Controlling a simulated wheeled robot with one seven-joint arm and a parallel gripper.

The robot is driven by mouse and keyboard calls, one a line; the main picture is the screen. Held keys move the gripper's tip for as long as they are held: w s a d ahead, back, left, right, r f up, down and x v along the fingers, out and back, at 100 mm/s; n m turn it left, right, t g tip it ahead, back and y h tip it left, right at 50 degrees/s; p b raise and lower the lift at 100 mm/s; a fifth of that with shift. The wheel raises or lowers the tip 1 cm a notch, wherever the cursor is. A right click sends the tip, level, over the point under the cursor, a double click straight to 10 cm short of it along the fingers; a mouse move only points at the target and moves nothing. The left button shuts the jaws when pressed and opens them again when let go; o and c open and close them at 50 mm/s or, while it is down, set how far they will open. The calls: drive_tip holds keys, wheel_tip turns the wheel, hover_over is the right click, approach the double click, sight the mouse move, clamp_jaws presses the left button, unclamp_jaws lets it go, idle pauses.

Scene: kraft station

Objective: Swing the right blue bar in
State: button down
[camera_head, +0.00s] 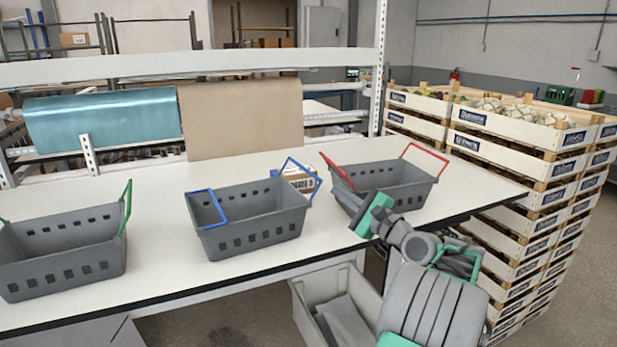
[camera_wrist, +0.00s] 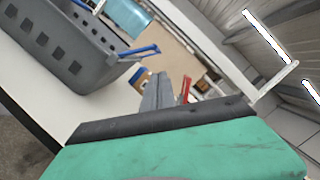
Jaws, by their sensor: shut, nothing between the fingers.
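The middle grey crate (camera_head: 250,222) stands on the table and carries two blue bars. Its left blue bar (camera_head: 221,208) lies folded in over the crate's top. Its right blue bar (camera_head: 306,168) is tilted up and outward at the right end. In the wrist view this right bar (camera_wrist: 140,52) juts out from the crate (camera_wrist: 65,45). My gripper (camera_head: 345,198) is shut and empty, to the right of the right blue bar and apart from it, in front of the red-bar crate. Its grey fingers (camera_wrist: 157,91) show beyond the green and black housing in the wrist view.
A grey crate with red bars (camera_head: 395,187) stands close behind my gripper. A small cardboard box (camera_head: 299,180) sits behind the right blue bar. A green-bar crate (camera_head: 65,255) stands at left. Stacked wooden crates (camera_head: 520,190) stand right of the table (camera_head: 160,215).

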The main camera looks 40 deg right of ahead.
sight(304, 169)
drive_tip(key=w+r, duration=0.1)
drive_tip(key=w, duration=0.9)
drive_tip(key=shift+a+r+p, duration=0.2)
drive_tip(key=shift+r+p, duration=0.05)
drive_tip(key=shift+p, duration=0.1)
drive_tip(key=n, duration=0.2)
drive_tip(key=n+b, duration=0.1)
drive_tip(key=shift+a+r+g+y, duration=0.25)
drive_tip(key=shift+r+g+y, duration=0.05)
drive_tip(key=shift+g, duration=0.1)
